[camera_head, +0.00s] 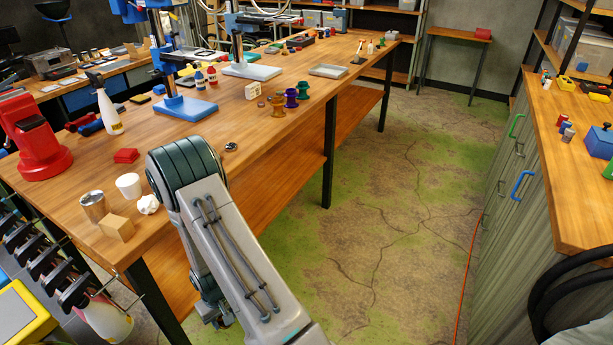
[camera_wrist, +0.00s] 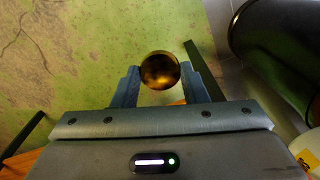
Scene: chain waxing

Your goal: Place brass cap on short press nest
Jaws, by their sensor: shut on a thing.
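In the wrist view my gripper (camera_wrist: 160,78) is shut on a round, shiny brass cap (camera_wrist: 160,69), held between its two blue-grey fingers. Floor shows beyond the cap. In the head view my forearm hides most of the gripper, which hangs low beside the front of the long bench; the cap cannot be seen there. A red press-like machine (camera_head: 36,142) stands at the bench's left end. Blue stands with columns, one with a blue base (camera_head: 186,107) and one with a grey base (camera_head: 250,71), stand farther back. I cannot tell which holds the short press nest.
The wooden bench (camera_head: 225,178) carries a metal cup (camera_head: 94,206), a white cup (camera_head: 129,186), a wooden block (camera_head: 116,227) and coloured spools (camera_head: 291,97). A cabinet (camera_head: 520,200) stands at right. The floor (camera_head: 390,200) between them is open.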

